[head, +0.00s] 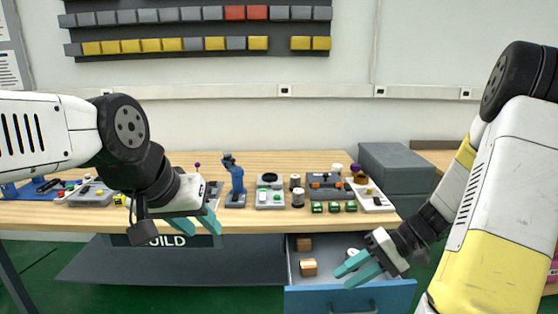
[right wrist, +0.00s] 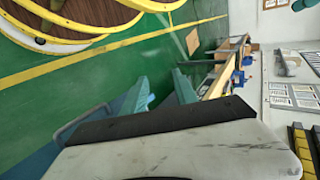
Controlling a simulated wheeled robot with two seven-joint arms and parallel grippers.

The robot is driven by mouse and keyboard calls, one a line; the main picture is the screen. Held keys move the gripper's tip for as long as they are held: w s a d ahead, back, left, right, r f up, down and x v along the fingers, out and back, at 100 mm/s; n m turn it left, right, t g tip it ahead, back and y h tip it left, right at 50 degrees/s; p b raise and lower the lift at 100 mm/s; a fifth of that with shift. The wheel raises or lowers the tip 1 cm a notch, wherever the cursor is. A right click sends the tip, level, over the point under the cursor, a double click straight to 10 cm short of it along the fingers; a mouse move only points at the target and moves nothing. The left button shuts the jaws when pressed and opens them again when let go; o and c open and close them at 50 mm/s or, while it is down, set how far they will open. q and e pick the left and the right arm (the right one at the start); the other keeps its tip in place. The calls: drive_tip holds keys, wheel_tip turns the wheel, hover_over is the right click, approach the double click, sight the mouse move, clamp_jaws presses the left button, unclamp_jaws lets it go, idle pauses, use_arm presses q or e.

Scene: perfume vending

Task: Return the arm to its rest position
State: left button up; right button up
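My left gripper (head: 193,228) hangs in front of the table's front edge in the head view, its teal fingers apart with nothing between them. My right gripper (head: 350,271) is in front of and above the open drawer (head: 384,297), pointing left. Its two teal fingers are apart and empty. They also show in the right wrist view (right wrist: 160,88), with a gap between them and green floor behind. My right arm comes in from the right edge and hides part of the room there.
The blue-fronted drawer holds wooden blocks (head: 309,267) and a white round item partly hidden by my gripper. The wooden table (head: 270,219) carries a blue device (head: 235,181), a grey box (head: 268,195), small jars (head: 298,197) and green items (head: 334,207). A grey bin (head: 397,167) stands right.

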drive_tip(key=s+a+r+t+h, duration=0.1)
drive_tip(key=s+r+t+h, duration=0.2)
drive_tip(key=r, duration=0.6)
drive_tip(key=s+a+r+t+h, duration=0.1)
drive_tip(key=s+r+t+h, duration=0.3)
drive_tip(key=r, duration=0.6)
drive_tip(key=shift+s+a+r+h, duration=0.2)
drive_tip(key=shift+a+r+h, duration=0.1)
drive_tip(key=shift+h, duration=0.4)
